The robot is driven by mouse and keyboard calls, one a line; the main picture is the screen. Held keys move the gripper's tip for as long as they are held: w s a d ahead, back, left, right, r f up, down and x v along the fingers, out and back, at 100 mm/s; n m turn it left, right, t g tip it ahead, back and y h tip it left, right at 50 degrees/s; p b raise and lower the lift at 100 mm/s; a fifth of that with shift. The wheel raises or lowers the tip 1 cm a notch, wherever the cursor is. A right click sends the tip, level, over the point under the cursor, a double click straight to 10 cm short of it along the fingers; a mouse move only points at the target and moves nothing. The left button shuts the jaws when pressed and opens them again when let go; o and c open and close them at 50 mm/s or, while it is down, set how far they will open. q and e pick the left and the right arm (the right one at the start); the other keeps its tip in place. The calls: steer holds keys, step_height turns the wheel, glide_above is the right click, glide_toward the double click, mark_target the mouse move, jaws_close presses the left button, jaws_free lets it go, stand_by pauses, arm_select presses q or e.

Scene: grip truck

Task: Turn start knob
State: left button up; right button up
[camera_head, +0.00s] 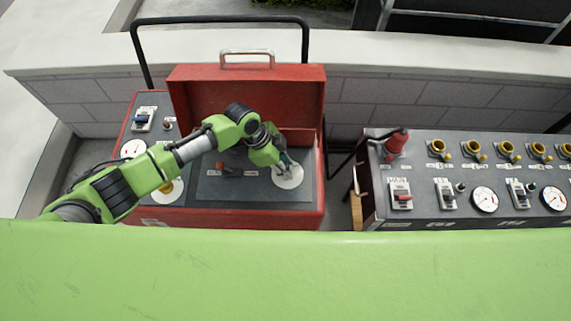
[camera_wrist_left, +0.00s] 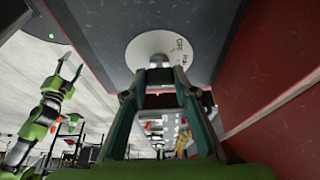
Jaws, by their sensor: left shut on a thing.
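The start knob's round white dial (camera_head: 288,176) sits on the grey panel inside the open red box (camera_head: 247,100), at the panel's right side. My left gripper (camera_head: 284,168) reaches down over this dial and is shut on the knob, which the fingers mostly hide. In the left wrist view the dial (camera_wrist_left: 150,45) with black lettering lies straight ahead, and the fingers of my left gripper (camera_wrist_left: 160,88) close around the knob at its lower edge.
A red-orange switch (camera_head: 222,167) sits left of the dial. The box's red side wall (camera_wrist_left: 275,75) is close beside the gripper. A second panel with gauges (camera_head: 485,199), yellow fittings and a red part (camera_head: 396,142) stands to the right.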

arm_select(q)
steer(key=n+p, duration=0.1)
steer(key=n+t+p, duration=0.1)
steer(key=n+p, duration=0.2)
steer(key=shift+s+r+t+p, duration=0.2)
steer(key=shift+r+t+p, duration=0.05)
steer(key=shift+t+p, duration=0.15)
steer(key=n+p, duration=0.2)
steer(key=n, duration=0.1)
steer(key=shift+d+f+t+y, duration=0.1)
steer(key=shift+t+y, duration=0.3)
steer(key=shift+f+n+p, duration=0.1)
steer(key=shift+n+p, duration=0.5)
steer(key=shift+n, duration=0.1)
steer(key=o, duration=1.1)
steer(key=shift+t, duration=0.3)
